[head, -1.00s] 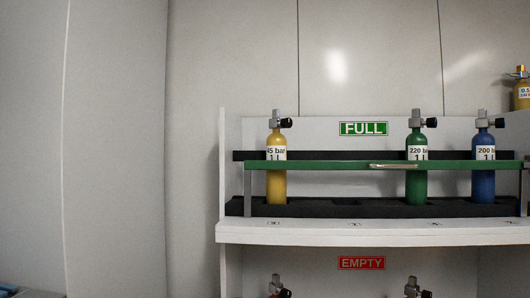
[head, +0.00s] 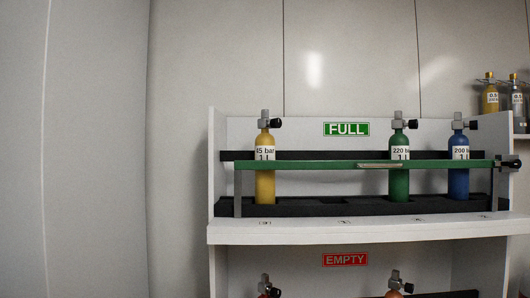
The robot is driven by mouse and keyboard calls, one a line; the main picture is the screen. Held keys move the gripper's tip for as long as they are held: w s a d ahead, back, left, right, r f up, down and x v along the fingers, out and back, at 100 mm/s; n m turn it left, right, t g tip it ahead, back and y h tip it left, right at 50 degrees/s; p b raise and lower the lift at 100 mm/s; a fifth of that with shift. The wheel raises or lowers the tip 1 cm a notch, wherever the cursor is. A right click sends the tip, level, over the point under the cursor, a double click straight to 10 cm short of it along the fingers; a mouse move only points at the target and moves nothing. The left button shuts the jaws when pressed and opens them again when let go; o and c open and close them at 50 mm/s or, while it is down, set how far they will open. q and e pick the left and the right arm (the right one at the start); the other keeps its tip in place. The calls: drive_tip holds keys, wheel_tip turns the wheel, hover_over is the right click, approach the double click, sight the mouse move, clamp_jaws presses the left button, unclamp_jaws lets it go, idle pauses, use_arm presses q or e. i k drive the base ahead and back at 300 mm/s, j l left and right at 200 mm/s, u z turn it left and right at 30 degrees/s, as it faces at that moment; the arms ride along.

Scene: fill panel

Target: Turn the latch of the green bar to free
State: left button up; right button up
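The green bar (head: 320,165) runs level across the front of the upper shelf, in front of the cylinders. A pale handle (head: 380,166) sits on its middle. At the bar's right end is a dark latch knob (head: 511,164) on a grey post; its exact turn position is too small to tell. Behind the bar stand a yellow cylinder (head: 265,185), a green cylinder (head: 399,183) and a blue cylinder (head: 458,181), all upright. Neither of my grippers shows in the head view.
A green FULL sign (head: 346,129) is on the back panel. Below the white shelf edge (head: 350,232) is a red EMPTY sign (head: 345,260) with cylinder tops under it. Small bottles (head: 491,98) stand on a shelf at the far right. Bare wall fills the left.

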sight(512, 163)
drive_tip(key=z, duration=1.35)
drive_tip(key=i+l+z, duration=0.15)
drive_tip(key=i+l, duration=0.15)
drive_tip(key=l, duration=0.1)
